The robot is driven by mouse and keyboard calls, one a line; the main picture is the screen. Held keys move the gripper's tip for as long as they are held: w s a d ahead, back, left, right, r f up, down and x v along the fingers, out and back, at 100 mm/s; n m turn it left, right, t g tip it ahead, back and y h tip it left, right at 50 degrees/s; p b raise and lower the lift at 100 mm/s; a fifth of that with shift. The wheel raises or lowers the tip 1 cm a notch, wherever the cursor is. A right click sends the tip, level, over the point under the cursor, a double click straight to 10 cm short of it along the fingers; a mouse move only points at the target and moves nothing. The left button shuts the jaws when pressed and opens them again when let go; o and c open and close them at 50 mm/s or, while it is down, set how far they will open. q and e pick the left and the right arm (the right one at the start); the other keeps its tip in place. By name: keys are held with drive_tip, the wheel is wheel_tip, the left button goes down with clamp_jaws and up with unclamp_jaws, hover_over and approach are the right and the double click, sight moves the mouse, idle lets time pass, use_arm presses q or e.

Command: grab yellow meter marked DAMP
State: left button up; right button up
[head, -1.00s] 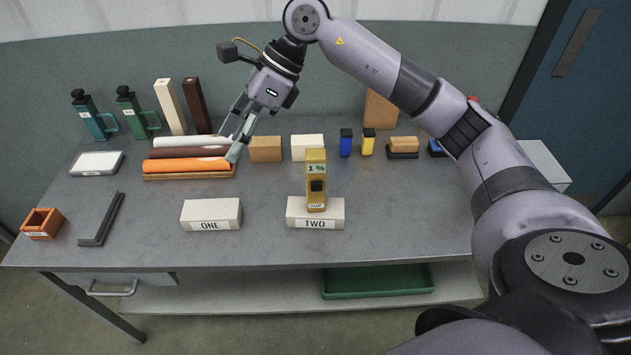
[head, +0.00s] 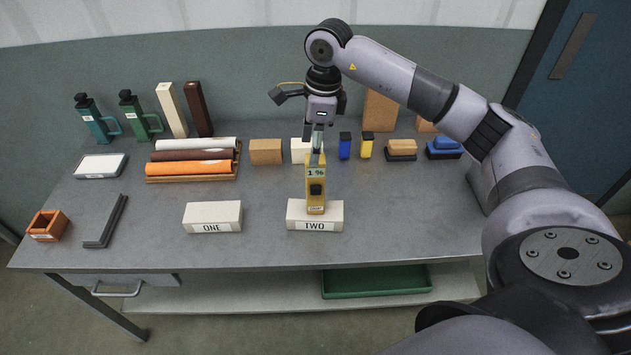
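The yellow meter (head: 316,199) stands upright at the white block labelled TWO (head: 330,224), with "1 %" on its display and a small label low on its front that is too small to read surely. My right gripper (head: 317,150) points down at the top of the meter. Its fingers overlap the meter's upper end in the head view. They are seen nearly edge-on, so I cannot tell whether they touch it or how far apart they are. My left gripper is not in view.
A white block labelled ONE (head: 213,212) lies to the left. Blue (head: 345,146) and yellow (head: 366,146) small upright items and a white block (head: 300,149) stand behind the meter. Coloured rolls (head: 190,168) lie at left. The table front is clear.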

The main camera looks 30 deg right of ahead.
sight(315, 186)
drive_tip(key=shift+f, duration=0.3)
wheel_tip(315, 186, down, 6)
drive_tip(key=p, duration=0.2)
drive_tip(key=shift+d+r+p, duration=0.1)
drive_tip(key=shift+r+p, duration=0.1)
drive_tip(key=shift+p, duration=0.15)
drive_tip(key=shift+c, duration=0.2)
clamp_jaws()
drive_tip(key=shift+r, duration=0.1)
